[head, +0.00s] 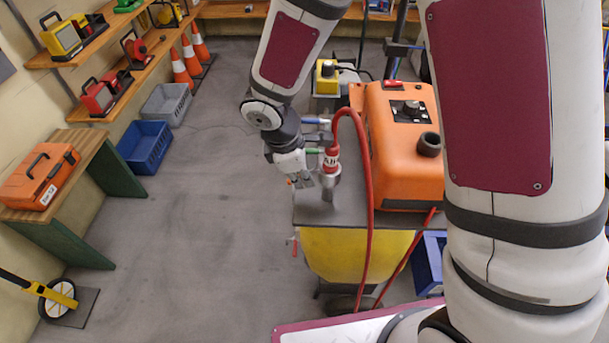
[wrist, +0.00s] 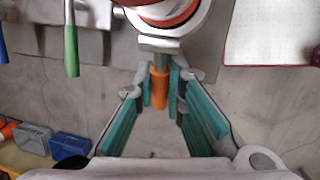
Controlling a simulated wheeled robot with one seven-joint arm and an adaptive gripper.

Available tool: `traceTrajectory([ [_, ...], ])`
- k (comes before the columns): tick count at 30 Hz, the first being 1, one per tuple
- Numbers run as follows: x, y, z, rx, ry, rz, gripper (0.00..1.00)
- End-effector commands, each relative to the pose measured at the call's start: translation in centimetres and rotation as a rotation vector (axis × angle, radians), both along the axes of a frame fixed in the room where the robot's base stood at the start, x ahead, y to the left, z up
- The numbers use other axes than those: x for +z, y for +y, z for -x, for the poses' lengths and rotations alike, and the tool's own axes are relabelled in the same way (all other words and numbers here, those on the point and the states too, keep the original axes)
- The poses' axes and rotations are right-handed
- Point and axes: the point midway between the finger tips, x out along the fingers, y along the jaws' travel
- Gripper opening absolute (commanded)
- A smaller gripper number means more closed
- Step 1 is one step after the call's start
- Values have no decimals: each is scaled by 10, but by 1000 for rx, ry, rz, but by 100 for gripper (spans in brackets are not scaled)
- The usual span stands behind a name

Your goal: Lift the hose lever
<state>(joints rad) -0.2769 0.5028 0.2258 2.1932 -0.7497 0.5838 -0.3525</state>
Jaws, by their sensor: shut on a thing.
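The hose lever with an orange grip (wrist: 159,86) points down between my fingertips in the wrist view. My gripper (wrist: 160,80) is shut on it, a finger on each side. In the head view my gripper (head: 304,181) is at the left edge of the grey bench top, beside the red hose fitting (head: 331,158). In the head view the lever is mostly hidden by my gripper. A red hose (head: 369,190) loops up from the fitting and down in front of the bench. The round fitting end (wrist: 165,12) shows at the top of the wrist view.
A green-handled lever (wrist: 71,50) is to the left in the wrist view. An orange machine (head: 400,140) stands on the grey bench top (head: 310,212), right of the fitting. A yellow tank (head: 345,255) is below. The floor to the left is clear up to the blue crate (head: 146,148).

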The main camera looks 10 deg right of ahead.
Motion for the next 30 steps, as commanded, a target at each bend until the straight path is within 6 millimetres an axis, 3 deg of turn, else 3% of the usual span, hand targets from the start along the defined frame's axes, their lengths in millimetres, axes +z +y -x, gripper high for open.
traceTrajectory([
  [15, 17, 6, 0, -8, -72, -358, 0],
  [30, 21, 9, -2, -3, -97, -490, 0],
])
